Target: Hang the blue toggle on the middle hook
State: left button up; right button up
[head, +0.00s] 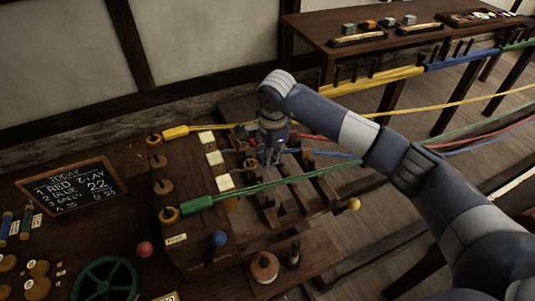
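A wooden block (188,247) at left bears a row of hooks along its left side. A yellow toggle (176,132) is at the far hook and a green toggle (197,204) at the near hook. Bare brown hooks (164,187) stand between them; which one counts as the middle is unclear. A blue rope (335,154) runs from the right toward my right gripper (269,157), which points down right of the block. I cannot make out the blue toggle; the gripper may hide it. Whether the fingers are open or shut is too small to tell. My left gripper is out of view.
The yellow rope (440,107), red rope (311,137) and green rope (285,180) stretch rightward. Blue (219,238), red (145,249) and yellow (353,204) balls are near the block. A chalkboard (72,189) and green wheel (106,279) lie left. A shelf table (310,25) stands behind.

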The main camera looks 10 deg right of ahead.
jog(key=o, duration=1)
jog(key=shift+c, duration=0.2)
jog(key=shift+r+p, duration=1.8)
jog(key=shift+r, duration=2.25)
jog(key=shift+f, duration=0.1)
